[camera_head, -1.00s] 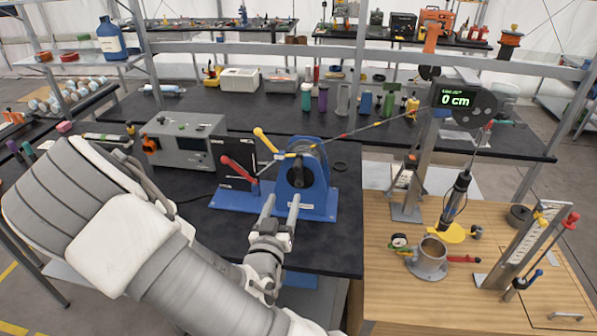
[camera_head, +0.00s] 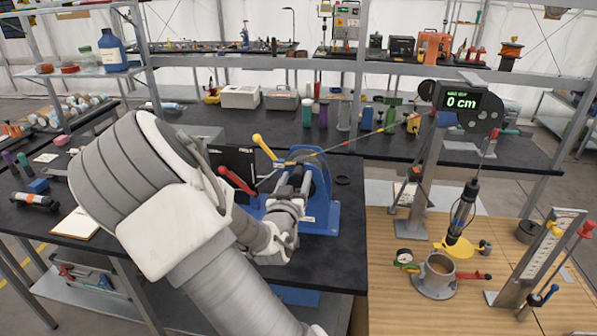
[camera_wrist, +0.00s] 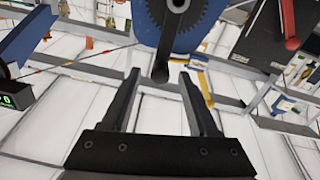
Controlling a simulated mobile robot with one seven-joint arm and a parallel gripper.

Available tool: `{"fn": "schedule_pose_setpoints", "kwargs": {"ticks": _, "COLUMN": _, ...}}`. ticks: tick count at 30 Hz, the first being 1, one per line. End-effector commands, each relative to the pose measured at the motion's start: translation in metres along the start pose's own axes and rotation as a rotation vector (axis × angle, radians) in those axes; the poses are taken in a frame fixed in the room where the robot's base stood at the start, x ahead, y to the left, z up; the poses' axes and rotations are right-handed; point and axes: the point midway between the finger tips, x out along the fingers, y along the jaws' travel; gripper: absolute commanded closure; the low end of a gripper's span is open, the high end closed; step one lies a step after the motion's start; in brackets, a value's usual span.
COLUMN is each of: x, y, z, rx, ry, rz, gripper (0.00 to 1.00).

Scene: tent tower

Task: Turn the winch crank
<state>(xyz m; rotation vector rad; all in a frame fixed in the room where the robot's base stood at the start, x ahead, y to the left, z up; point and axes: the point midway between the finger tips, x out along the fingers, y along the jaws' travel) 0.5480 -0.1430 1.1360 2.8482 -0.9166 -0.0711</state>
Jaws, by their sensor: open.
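The winch stands on a blue base (camera_head: 322,217) at the front edge of the black bench, its blue drum side (camera_head: 322,176) partly hidden by my gripper (camera_head: 293,181). The crank's end shows between the tips; I cannot tell how far beyond. A red-handled lever (camera_head: 237,180) and yellow handle (camera_head: 265,147) are left of the drum.
A striped cable (camera_head: 370,133) runs to a post with a display (camera_head: 460,101) reading 0 cm. A dark cylinder (camera_head: 463,207) hangs above a metal cup (camera_head: 438,270) on the wooden table. A black panel (camera_head: 233,160) stands close left of the winch.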

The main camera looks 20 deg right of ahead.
Motion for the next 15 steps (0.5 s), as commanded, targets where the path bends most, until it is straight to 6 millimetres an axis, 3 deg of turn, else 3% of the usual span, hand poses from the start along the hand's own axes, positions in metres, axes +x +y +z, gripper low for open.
{"fn": "schedule_pose_setpoints", "kwargs": {"ticks": 6, "x": 0.031, "y": 0.001, "z": 0.0, "rx": 0.0, "ry": 0.0, "rz": 0.001, "gripper": 0.4}}
{"fn": "schedule_pose_setpoints", "kwargs": {"ticks": 15, "x": 0.039, "y": 0.0, "z": 0.001, "rx": 0.0, "ry": -0.001, "rz": -0.001, "gripper": 0.4}}
